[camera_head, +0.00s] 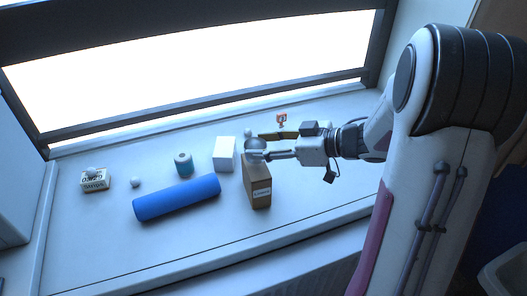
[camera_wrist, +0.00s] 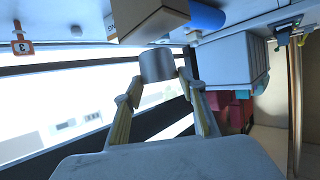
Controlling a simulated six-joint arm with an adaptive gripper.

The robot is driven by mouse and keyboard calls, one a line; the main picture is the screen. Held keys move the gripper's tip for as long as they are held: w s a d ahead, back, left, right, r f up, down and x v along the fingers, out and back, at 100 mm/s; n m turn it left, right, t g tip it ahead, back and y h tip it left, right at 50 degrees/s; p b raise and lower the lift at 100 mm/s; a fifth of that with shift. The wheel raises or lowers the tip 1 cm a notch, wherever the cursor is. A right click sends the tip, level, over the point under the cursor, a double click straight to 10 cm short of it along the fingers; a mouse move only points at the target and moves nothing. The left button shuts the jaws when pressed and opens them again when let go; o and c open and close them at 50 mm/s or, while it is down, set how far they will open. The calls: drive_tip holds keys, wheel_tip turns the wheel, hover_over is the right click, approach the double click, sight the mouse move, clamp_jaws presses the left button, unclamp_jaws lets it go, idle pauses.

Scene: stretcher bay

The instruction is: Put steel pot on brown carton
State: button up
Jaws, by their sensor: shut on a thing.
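The steel pot (camera_head: 255,144) is a small grey metal vessel. It also shows in the wrist view (camera_wrist: 157,66), between the fingertips. My gripper (camera_head: 263,147) is shut on the pot, reaching in from the right with one finger on each side. In the head view the pot overlaps the carton's top end. In the wrist view the carton (camera_wrist: 150,18) lies just beyond the pot. I cannot tell whether pot and carton touch.
A white box (camera_head: 224,154) stands left of the carton. A blue roll (camera_head: 177,198) lies further left, with a teal cylinder (camera_head: 183,164) behind it. A labelled box (camera_head: 95,184) and a white ball (camera_head: 135,182) are at far left. An orange tag (camera_head: 282,118) stands behind my gripper.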

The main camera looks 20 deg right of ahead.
drive_tip(key=shift+f, duration=1.15)
drive_tip(key=shift+f, duration=0.15)
drive_tip(key=o, duration=1.1)
drive_tip(key=shift+r, duration=0.2)
drive_tip(key=v, duration=1.2)
drive_tip(key=shift+f, duration=0.15)
